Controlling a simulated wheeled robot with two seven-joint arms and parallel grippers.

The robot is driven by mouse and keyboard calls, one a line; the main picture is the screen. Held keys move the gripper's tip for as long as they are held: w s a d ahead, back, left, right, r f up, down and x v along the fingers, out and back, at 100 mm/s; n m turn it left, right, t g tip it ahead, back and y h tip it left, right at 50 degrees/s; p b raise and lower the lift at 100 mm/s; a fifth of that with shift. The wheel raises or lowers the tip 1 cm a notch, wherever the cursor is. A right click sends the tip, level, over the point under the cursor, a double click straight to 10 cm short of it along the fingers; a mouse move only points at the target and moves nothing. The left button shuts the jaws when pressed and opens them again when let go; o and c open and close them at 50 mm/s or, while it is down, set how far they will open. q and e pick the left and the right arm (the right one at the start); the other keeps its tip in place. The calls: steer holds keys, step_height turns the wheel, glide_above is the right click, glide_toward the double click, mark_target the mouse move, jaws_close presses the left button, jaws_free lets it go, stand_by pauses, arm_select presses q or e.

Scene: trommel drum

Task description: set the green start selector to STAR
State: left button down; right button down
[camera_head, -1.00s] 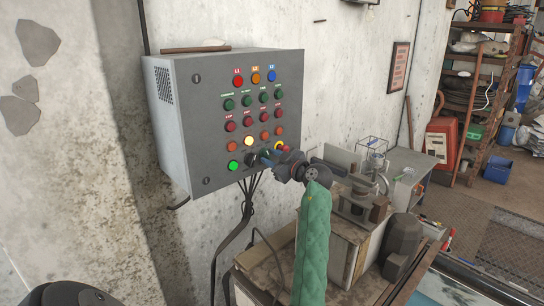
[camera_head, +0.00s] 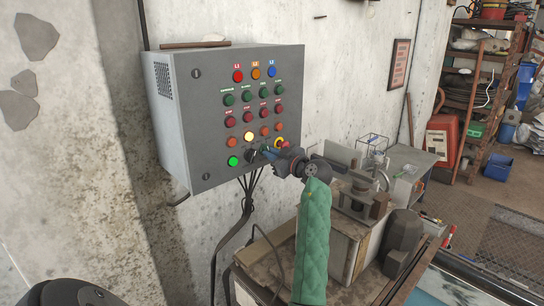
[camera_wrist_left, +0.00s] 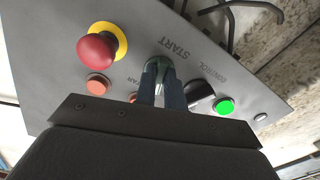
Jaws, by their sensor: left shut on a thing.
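The grey control box (camera_head: 240,125) hangs on the wall, with rows of lamps and buttons on its front. My left gripper (camera_head: 266,151) is at the bottom row, its arm in a green quilted sleeve. In the left wrist view, its two fingers (camera_wrist_left: 161,88) are shut on the green start selector (camera_wrist_left: 160,60), under the word START. The fingers cover most of the selector, so I cannot tell which position it points to. My right gripper is not in view.
The red emergency stop (camera_wrist_left: 97,49) on its yellow ring is close beside the fingers. On the other side are a black CONTROL selector (camera_wrist_left: 201,93) and a lit green button (camera_wrist_left: 224,106). A cluttered workbench (camera_head: 262,262) stands below the box.

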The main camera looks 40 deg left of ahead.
arm_select(q)
steer(key=shift+s+m, duration=0.15)
steer(key=shift+m, duration=4.05)
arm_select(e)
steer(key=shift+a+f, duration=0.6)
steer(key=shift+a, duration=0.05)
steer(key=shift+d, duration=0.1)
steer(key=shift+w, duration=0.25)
arm_select(q)
steer(key=c, duration=1.5)
jaws_free()
